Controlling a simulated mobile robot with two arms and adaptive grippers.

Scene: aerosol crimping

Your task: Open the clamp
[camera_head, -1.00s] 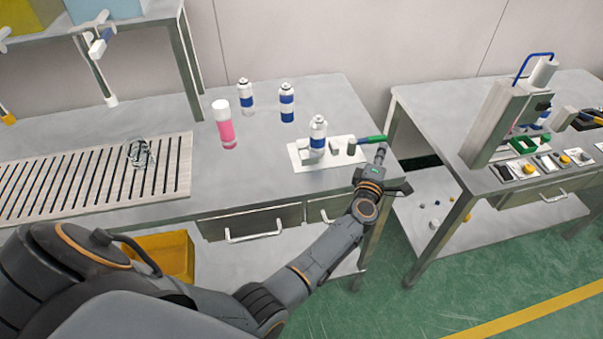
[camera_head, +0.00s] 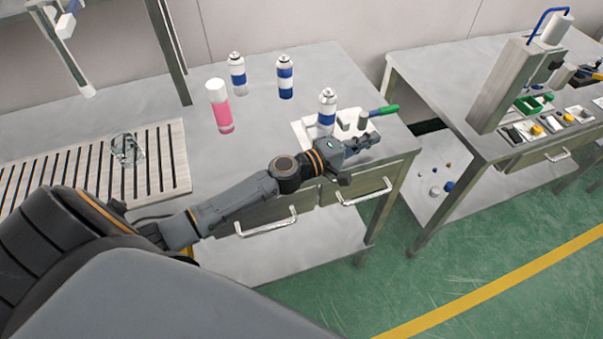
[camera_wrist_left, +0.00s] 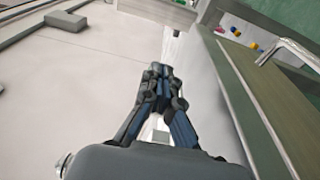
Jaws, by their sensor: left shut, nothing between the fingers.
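The clamp has a green handle (camera_head: 384,112) that points to the right, beside a small grey post. It sits on a white base plate (camera_head: 301,130) near the right front of the table. A white and blue can (camera_head: 327,108) stands upright at the clamp; the clamp's jaws are hard to make out. My left gripper (camera_head: 376,138) is shut and empty, low over the table's front edge, just in front of the handle and seemingly apart from it. In the left wrist view its closed fingers (camera_wrist_left: 163,70) show, without the green handle. My right gripper is not in view.
Two more white and blue cans (camera_head: 285,77) (camera_head: 237,74) and a pink bottle with white cap (camera_head: 219,106) stand on the table. A slatted rack (camera_head: 172,165) lies at left. A second table (camera_head: 440,100) with a press (camera_head: 520,80) stands right, across a gap.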

